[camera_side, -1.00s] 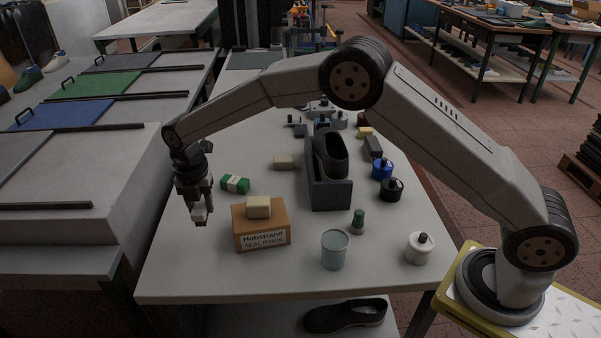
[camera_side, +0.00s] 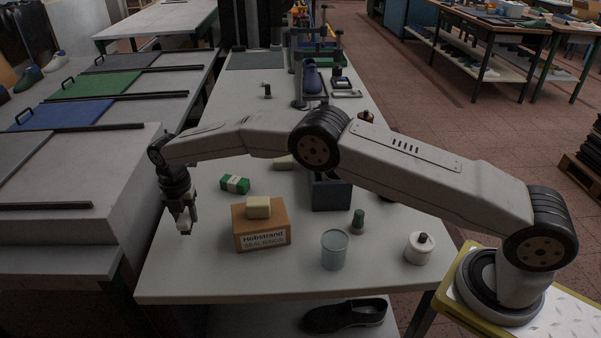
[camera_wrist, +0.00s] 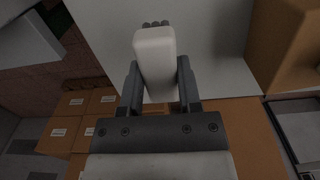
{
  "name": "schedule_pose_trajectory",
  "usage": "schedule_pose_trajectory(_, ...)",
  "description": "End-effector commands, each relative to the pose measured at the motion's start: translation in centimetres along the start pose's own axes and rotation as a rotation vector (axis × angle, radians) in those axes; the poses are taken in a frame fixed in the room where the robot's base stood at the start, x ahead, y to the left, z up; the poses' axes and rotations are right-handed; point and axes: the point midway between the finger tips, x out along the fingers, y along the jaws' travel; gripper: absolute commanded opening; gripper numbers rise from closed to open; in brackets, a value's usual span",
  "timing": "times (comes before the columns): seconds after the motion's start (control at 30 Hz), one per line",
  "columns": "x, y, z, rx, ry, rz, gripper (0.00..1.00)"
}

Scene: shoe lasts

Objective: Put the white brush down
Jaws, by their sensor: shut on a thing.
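My gripper (camera_side: 183,222) hangs over the left part of the work table (camera_side: 180,272), left of the cardboard box. It is shut on the white brush (camera_side: 184,228). In the wrist view the brush (camera_wrist: 155,62) is a pale rounded block between the two dark fingers of my gripper (camera_wrist: 157,75), with dark bristles showing at its far end. The pale table top (camera_wrist: 215,45) shows behind it, with a table edge close on the left. I cannot tell whether the brush touches the table.
A cardboard box (camera_side: 262,238) with a cream block (camera_side: 258,207) on it stands right of my gripper. A green and white packet (camera_side: 235,184) lies behind. A grey cup (camera_side: 334,249), a green-topped bottle (camera_side: 358,222) and a white jar (camera_side: 419,249) stand farther right. The table's front left is clear.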

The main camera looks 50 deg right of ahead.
Motion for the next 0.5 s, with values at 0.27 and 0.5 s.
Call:
schedule_pose_trajectory(0.27, 0.29, 0.23, 0.13, 0.000, 0.000, 0.001, 0.00)
schedule_pose_trajectory(0.5, 0.63, 0.39, 0.21, 0.000, 0.000, 0.000, 0.00)
